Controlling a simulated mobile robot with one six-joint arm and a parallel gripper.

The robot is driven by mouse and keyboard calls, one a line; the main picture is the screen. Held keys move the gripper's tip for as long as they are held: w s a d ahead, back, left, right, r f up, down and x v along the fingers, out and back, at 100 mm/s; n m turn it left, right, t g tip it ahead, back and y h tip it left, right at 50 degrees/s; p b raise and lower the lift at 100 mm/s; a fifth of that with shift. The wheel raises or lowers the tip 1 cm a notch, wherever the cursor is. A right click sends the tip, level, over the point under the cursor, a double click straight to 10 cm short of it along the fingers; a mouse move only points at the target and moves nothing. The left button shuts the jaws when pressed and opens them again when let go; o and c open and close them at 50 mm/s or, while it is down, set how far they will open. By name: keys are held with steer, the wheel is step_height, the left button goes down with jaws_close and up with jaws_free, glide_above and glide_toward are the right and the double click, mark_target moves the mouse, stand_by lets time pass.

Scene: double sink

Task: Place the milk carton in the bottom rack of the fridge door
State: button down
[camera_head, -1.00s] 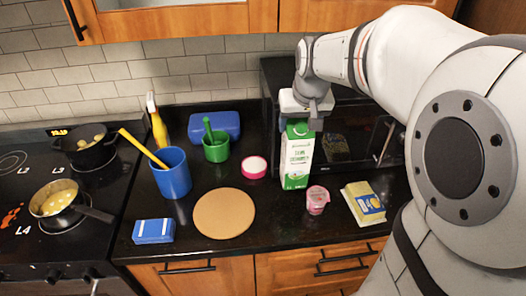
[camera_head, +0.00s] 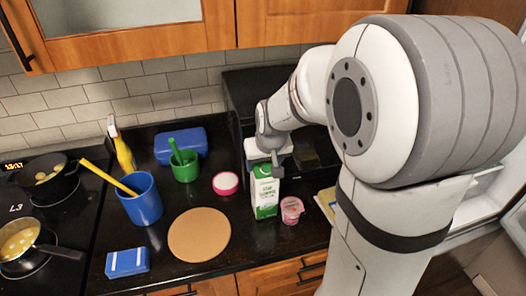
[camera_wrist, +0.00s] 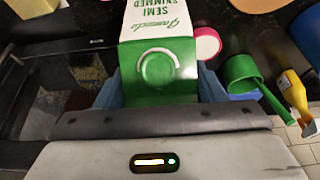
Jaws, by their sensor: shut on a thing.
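The white and green milk carton (camera_head: 265,197) stands upright at the counter, left of a pink cup. My gripper (camera_head: 264,168) is shut on the carton's top from above. In the wrist view the carton (camera_wrist: 158,25) sits between the fingers of my gripper (camera_wrist: 160,95), with its round green cap facing the camera. I cannot tell whether the carton's base touches the counter. A white, open fridge interior (camera_head: 482,192) shows at the right edge, partly behind my arm. The door's bottom rack is not clearly visible.
A pink cup (camera_head: 292,210) is close on the carton's right. A yellow package (camera_head: 326,203) is partly hidden by my arm. A black microwave (camera_head: 240,100) stands behind. A round brown board (camera_head: 200,235), blue cup (camera_head: 142,200) and pink-rimmed bowl (camera_head: 225,183) lie left.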

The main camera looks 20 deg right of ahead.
steer(key=shift+f, duration=0.1)
steer(key=shift+f, duration=0.15)
steer(key=shift+c, duration=1.6)
jaws_free()
steer(key=shift+s, duration=0.1)
